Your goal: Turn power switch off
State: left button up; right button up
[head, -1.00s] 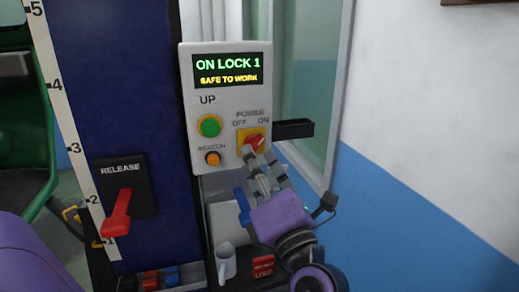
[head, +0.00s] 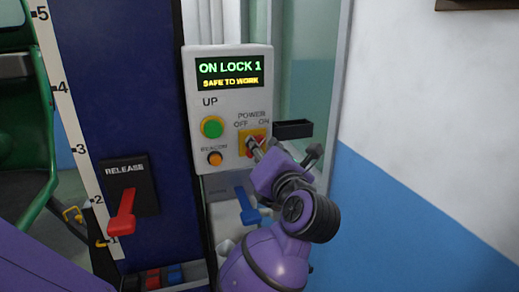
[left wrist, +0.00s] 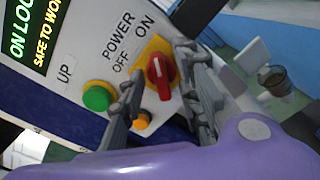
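The power switch is a red rotary knob (head: 250,146) on a yellow plate, low right on the grey control panel (head: 205,118), under the POWER, OFF and ON labels. The left wrist view shows the knob (left wrist: 160,78) with its grip bar running nearly up and down in the picture. My left gripper (head: 256,147) is in front of the switch and partly hides it. In the left wrist view its fingers (left wrist: 158,72) are apart, one on each side of the knob, with gaps visible. Contact cannot be told. The display (head: 229,73) reads ON LOCK 1, SAFE TO WORK. My right gripper is not in view.
A green UP button (head: 212,127) and an orange beacon button (head: 214,158) sit left of the switch. A black box (head: 293,129) juts out to the right. A red RELEASE lever (head: 122,215) is lower left. A blue lever (head: 247,207) is below the panel.

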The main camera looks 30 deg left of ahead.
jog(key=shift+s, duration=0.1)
pick_arm(q)
grip_shut()
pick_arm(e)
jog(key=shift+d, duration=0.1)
pick_arm(q)
jog(key=shift+f+n, duration=0.1)
jog(key=shift+n, duration=0.3)
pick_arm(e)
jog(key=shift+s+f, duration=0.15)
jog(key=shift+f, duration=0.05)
pick_arm(q)
jog(key=n+b, duration=0.1)
jog(key=n, duration=0.4)
jog(key=n+b, duration=0.2)
jog(key=n, duration=0.3)
jog(key=n+b, duration=0.1)
jog(key=n, duration=0.4)
jog(key=shift+s+a+b, duration=0.25)
jog(key=shift+s+b, duration=0.05)
jog(key=shift+b, duration=0.1)
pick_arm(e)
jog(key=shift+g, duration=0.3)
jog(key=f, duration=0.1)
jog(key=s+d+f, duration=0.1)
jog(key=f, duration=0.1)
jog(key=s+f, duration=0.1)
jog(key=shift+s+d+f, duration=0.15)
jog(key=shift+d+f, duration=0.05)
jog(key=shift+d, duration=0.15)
